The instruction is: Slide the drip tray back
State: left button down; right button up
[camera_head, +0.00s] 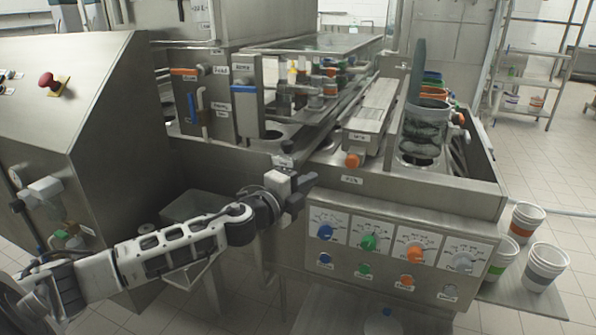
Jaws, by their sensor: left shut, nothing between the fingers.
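My left arm comes in from the lower left. Its gripper (303,184) is shut and empty, in front of the steel cup filler's (402,190) front edge, left of the knob panel. I cannot tell whether it touches the machine. My arm and gripper hide part of the space under the filler's front. My right gripper is not in view.
The control panel (400,248) carries several coloured knobs. Several cups (545,262) stand on a side shelf at the right. A stack of cups (424,122) stands in the filler. A slanted cabinet (85,125) with a red button is at left. Tiled floor is open at right.

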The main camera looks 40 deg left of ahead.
pick_arm(q)
jog(key=a, duration=0.1)
jog(key=w+a, duration=0.1)
jog(key=a, duration=0.1)
jog(key=shift+w+a, duration=0.3)
jog(key=shift+w, duration=0.1)
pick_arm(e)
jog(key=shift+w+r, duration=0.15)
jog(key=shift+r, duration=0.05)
pick_arm(q)
jog(key=shift+a, duration=0.1)
